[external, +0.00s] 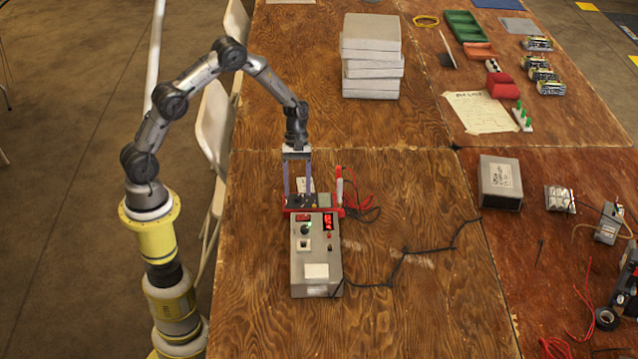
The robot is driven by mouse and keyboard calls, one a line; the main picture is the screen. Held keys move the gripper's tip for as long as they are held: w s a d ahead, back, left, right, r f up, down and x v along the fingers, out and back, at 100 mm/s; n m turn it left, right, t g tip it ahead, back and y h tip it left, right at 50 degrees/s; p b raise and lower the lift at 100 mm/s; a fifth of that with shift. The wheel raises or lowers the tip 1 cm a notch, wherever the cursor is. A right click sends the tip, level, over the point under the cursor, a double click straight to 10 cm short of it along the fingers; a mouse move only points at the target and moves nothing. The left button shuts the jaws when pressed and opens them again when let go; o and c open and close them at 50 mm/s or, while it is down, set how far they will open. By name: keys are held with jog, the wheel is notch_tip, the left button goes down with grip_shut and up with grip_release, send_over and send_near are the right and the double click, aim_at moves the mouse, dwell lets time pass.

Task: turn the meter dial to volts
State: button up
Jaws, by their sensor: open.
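A small red-edged meter (324,201) lies on the wooden table, directly behind a grey box with switches. A dark round shape near its left part looks like the dial, but it is too small to read its pointer or marks. My gripper (299,190) points straight down over the left part of the meter.
The grey box (317,272) stands just in front of the meter, with a black cable running right. Red and black leads (362,200) and an upright red-and-white probe (340,187) are close on the right. Stacked grey blocks (371,62) stand behind.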

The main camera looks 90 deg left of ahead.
jog(key=shift+d+f, duration=0.2)
jog(key=shift+f, duration=0.3)
grip_shut()
